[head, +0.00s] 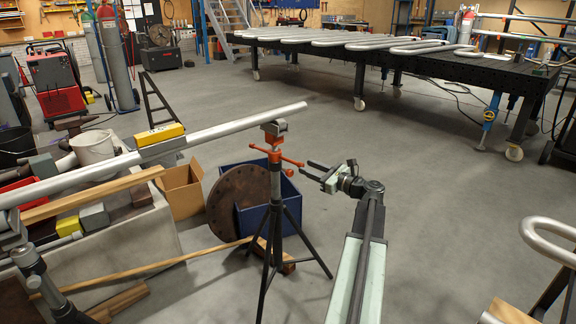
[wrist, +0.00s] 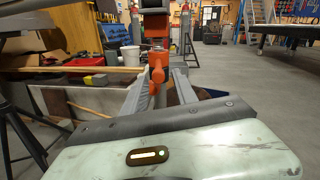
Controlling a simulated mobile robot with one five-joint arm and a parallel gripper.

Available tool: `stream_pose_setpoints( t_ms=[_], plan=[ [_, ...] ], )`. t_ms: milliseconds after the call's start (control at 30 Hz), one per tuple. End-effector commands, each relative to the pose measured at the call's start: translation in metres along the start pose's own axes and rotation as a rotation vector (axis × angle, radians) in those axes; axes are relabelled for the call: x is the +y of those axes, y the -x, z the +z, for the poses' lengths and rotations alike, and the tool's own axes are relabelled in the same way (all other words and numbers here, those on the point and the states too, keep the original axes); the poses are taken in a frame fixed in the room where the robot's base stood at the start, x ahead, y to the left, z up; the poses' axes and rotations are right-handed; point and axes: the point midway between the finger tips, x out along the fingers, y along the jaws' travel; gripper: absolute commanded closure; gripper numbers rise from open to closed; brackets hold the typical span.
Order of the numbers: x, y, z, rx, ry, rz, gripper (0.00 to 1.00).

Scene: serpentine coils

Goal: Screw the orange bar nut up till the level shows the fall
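The orange bar nut (head: 277,154) is on the neck of a black tripod stand (head: 277,215), under its V head; its bars stick out to the sides. It also shows in the wrist view (wrist: 158,76). A silver pipe (head: 230,123) rests on the head and slopes down to the left. The yellow level (head: 160,134) lies on the pipe; its bubble is too small to read. My gripper (head: 307,168) is open beside the nut's right bar. In the wrist view its fingers (wrist: 164,78) spread with orange between or just beyond them; I cannot tell if they touch.
A blue bin (head: 262,205) and a rusty round plate (head: 238,202) stand behind the tripod, with a cardboard box (head: 182,188) to their left. A black table (head: 445,68) with silver coils stands at the back right. Open floor lies between.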

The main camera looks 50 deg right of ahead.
Motion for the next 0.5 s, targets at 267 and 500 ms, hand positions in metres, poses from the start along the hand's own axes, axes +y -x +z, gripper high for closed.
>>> stream_pose_setpoints(
  t_ms=[267, 500],
  plan=[
    [0.003, -0.054, 0.000, 0.000, 0.002, 0.008, 0.66],
    [0.004, -0.077, 0.000, 0.000, 0.002, 0.008, 0.66]
  ],
)
